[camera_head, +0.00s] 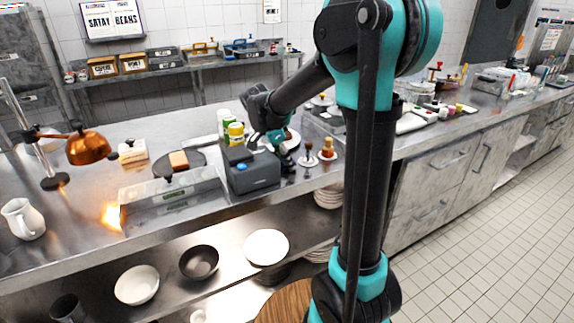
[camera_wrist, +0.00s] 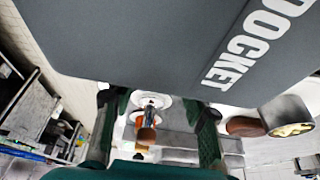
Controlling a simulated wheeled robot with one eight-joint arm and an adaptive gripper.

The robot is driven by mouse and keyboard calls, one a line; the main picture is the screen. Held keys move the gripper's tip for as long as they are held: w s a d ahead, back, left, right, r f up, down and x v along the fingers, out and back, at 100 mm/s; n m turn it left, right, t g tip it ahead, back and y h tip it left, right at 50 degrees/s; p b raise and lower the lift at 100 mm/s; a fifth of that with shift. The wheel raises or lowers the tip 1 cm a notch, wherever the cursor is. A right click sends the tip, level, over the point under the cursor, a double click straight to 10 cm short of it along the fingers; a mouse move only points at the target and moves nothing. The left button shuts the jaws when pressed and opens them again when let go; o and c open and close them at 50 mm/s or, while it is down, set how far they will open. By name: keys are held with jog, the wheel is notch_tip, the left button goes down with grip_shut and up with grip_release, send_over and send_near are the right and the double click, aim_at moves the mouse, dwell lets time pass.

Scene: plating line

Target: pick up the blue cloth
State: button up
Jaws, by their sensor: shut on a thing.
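I cannot make out a blue cloth for sure in either view. A small blue patch (camera_head: 242,167) shows on the front of the dark grey docket box (camera_head: 250,181), too small to identify. My gripper (camera_head: 279,146) is just behind and to the right of this box, partly hidden. In the wrist view, the box (camera_wrist: 150,45), lettered "DOCKET", fills the top very close up. The two dark green fingers of my gripper (camera_wrist: 156,105) stand apart, their tips meeting the box's lower edge. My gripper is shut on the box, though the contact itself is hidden.
A yellow-capped bottle (camera_head: 236,133) stands behind the box. A dark round board (camera_head: 192,171) with an orange-brown block lies to its left. A copper heat lamp (camera_head: 88,149) and white jug (camera_head: 23,219) are farther left. Bowls (camera_head: 137,284) sit on the lower shelf.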

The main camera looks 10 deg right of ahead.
notch_tip(320, 180, up, 20)
dwell(0.6)
